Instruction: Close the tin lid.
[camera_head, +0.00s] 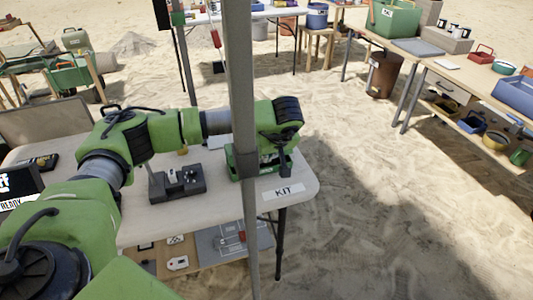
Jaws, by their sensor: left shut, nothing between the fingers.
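A small green tin (236,172) stands on the light table (304,178) near its right end, just behind the "KIT" label. A grey pole in front of it and my left gripper cover much of it, so I cannot tell how far its lid is open. My left gripper (277,166) points down at the tin's right side. It is shut with nothing between the fingers. I cannot tell whether it touches the tin. My right gripper is not in view.
A dark device with a lever (178,184) stands left of the tin. A screen reading "READY" (14,190) is at the left edge. A shelf (208,252) below the table holds flat items. Sand lies open to the right, with other worktables (470,72) beyond.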

